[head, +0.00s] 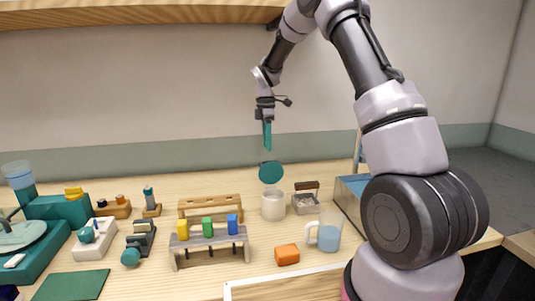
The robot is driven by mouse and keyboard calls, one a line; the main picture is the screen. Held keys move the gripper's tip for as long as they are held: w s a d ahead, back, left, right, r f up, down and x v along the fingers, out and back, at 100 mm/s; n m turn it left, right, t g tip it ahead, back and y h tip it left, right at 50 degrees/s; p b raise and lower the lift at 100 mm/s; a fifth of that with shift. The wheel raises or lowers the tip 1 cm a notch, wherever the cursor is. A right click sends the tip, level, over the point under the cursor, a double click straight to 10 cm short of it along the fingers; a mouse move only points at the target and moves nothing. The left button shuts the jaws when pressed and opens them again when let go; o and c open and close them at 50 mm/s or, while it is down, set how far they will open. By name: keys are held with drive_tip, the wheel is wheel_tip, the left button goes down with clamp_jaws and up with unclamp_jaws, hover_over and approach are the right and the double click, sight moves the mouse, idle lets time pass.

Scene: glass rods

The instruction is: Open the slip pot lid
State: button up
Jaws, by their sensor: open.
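The slip pot (273,208) is a white cylinder standing on the wooden table, right of the middle. Its round teal lid (271,172) shows as a near-full disc above the pot's rim, tilted steeply up rather than lying flat. The lid's lower edge is close to the rim; the hinge is too small to make out.
A rack with yellow, green and blue blocks (208,234) is to the left. An orange block (287,254) lies in front. A shelf (130,14) runs overhead.

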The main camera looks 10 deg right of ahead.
drive_tip(key=r, duration=0.5)
drive_tip(key=shift+w+r, duration=0.25)
drive_tip(key=shift+r, duration=0.05)
drive_tip(key=shift+r, duration=0.1)
drive_tip(key=s+d+r+m+t+y, duration=0.1)
drive_tip(key=s+d+r+m+t, duration=0.25)
drive_tip(key=s+r+m, duration=0.9)
drive_tip(key=s+d+r+m+t, duration=0.1)
drive_tip(key=s+m, duration=0.4)
drive_tip(key=s, duration=0.6)
drive_tip(key=s+d+r+m+t+y, duration=0.1)
drive_tip(key=s+m, duration=0.4)
drive_tip(key=s, duration=0.6)
drive_tip(key=d+r+t, duration=0.1)
drive_tip(key=r+t, duration=0.1)
drive_tip(key=shift+s+t, duration=0.2)
drive_tip(key=shift+t, duration=0.15)
